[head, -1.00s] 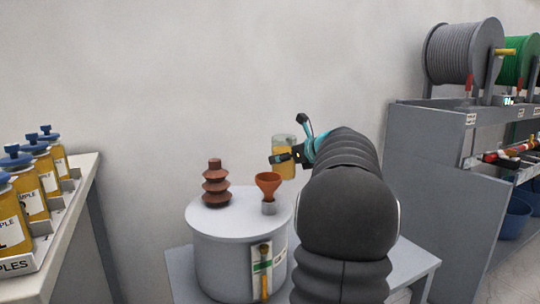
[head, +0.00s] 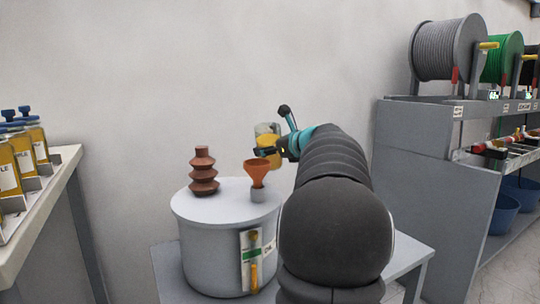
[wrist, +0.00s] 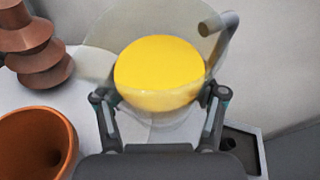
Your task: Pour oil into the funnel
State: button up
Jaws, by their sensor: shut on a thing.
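My gripper (head: 277,152) is shut on a clear jar of yellow oil (head: 266,133). The jar is held in the air just behind and above the orange funnel (head: 257,172), leaning a little. In the wrist view the jar (wrist: 160,75) sits between my two fingers, with the yellow oil surface showing inside. The funnel (wrist: 38,140) shows at the lower left there, its bowl open upward and apart from the jar. The funnel stands in a grey neck on the lid of a grey transformer tank (head: 210,250). No stream of oil shows.
A brown ribbed bushing (head: 203,172) stands on the lid left of the funnel. The tank is on a grey table (head: 410,254). Capped oil sample bottles (head: 25,155) stand on a bench at the left. A shelf with cable spools (head: 448,50) is at the right.

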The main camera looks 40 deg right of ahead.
aim_at(273, 138)
jog(key=shift+s+a+f+n+t+h+b, duration=0.25)
jog(key=shift+n+t+b, duration=0.35)
jog(key=shift+b, duration=2.5)
jog(key=shift+s+a+r+n+t+b, duration=0.1)
jog(key=shift+a+r+n+t+b, duration=0.3)
jog(key=shift+b, duration=0.65)
jog(key=shift+r+n, duration=0.3)
jog(key=shift+r, duration=0.15)
jog(key=shift+s+a+r+n+t, duration=0.25)
jog(key=shift+a+r+n+t, duration=0.1)
jog(key=shift+r+n+t, duration=0.2)
jog(key=shift+s+n, duration=0.2)
jog(key=shift+n, duration=0.15)
jog(key=shift+d+r+n+t+h, duration=0.1)
jog(key=shift+r+n+t+h, duration=0.15)
jog(key=shift+r+n+t, duration=0.5)
dwell(1.7)
